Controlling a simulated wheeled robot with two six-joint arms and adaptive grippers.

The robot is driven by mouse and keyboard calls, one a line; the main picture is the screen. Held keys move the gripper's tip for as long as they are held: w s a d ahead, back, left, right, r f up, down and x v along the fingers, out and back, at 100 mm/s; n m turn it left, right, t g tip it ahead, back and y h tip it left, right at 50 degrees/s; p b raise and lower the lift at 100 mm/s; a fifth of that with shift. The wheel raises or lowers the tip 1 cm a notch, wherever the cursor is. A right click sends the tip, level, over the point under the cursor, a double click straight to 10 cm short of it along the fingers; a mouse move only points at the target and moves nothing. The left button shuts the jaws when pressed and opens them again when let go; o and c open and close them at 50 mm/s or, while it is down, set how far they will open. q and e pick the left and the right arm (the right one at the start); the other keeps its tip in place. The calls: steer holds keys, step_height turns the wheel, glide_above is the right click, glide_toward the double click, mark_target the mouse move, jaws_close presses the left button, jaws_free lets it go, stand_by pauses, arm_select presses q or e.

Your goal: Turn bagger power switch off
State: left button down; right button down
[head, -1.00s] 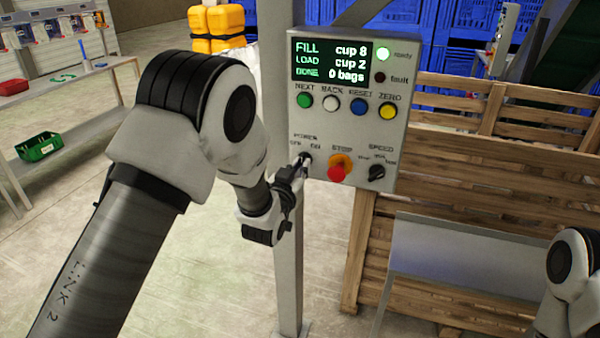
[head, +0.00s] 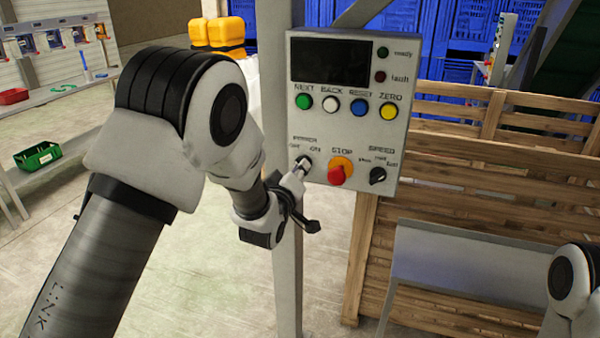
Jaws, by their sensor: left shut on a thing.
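The bagger's control box (head: 345,110) stands on a grey post. Its display (head: 330,60) is dark and the ready lamp (head: 383,52) is unlit. The power switch (head: 304,162) is a small knob at the lower left of the panel, with OFF marked to its left and ON to its right. My left gripper (head: 298,174) is shut on the switch knob and partly covers it; the knob appears tilted toward the OFF side. Part of my right arm shows at the lower right, but its gripper is out of view.
The red stop button (head: 338,171) and the black speed knob (head: 377,175) sit just right of the switch. A row of coloured buttons (head: 345,105) is above. A wooden crate wall (head: 480,180) stands behind right. A shelf with a green bin (head: 38,157) is at left.

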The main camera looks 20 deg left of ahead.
arm_select(q)
steer(key=shift+r, duration=0.1)
stand_by(0.4)
steer(key=c, duration=1.2)
jaws_free()
steer(key=s, duration=1.2)
steer(key=shift+a, duration=0.25)
